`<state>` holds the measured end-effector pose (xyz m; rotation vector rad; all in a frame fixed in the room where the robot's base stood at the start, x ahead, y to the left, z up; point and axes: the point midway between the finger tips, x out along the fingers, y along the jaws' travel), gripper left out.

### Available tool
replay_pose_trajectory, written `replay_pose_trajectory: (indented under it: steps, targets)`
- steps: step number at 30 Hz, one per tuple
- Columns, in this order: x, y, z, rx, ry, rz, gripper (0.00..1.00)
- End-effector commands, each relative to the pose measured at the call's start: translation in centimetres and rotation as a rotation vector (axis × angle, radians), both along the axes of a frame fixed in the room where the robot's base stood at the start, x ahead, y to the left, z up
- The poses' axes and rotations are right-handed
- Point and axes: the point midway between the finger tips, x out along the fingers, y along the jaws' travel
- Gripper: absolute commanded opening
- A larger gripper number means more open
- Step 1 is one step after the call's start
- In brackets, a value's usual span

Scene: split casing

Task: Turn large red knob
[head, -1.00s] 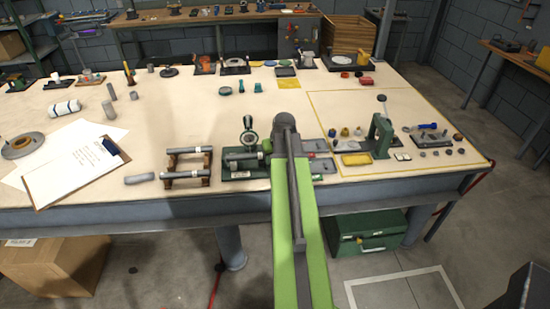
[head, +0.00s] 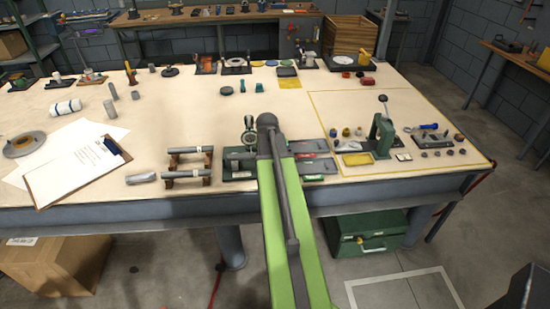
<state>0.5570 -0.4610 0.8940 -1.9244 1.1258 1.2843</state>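I cannot make out a large red knob for certain. A small red block (head: 367,80) lies at the back right of the main table, and a small red item is on a far-bench panel (head: 291,27). My green arm reaches from the bottom over the table's front edge, and its dark joint stands in front of a green fixture (head: 238,174) with a dark upright ring (head: 249,138). Grey trays with small red marks (head: 312,167) sit right of the arm. My gripper is hidden behind the arm.
Grey cylinders on wooden cradles (head: 188,181) and a clipboard (head: 75,170) lie to the left. A yellow-outlined area on the right holds a green press (head: 382,135) and small parts. The table's middle left is mostly bare.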

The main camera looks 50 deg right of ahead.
Motion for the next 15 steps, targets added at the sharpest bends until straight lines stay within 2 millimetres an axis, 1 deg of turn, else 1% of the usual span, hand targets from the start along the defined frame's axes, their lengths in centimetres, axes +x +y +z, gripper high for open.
replay_pose_trajectory:
  steps: [13,14,15]
  targets:
    - [-0.13,-0.10,-0.01,-0.002,0.003,-0.010,0.00]
    - [-0.13,-0.10,-0.01,-0.002,0.003,-0.010,0.37]
    - [-0.12,-0.10,-0.01,-0.002,0.003,-0.010,0.42]
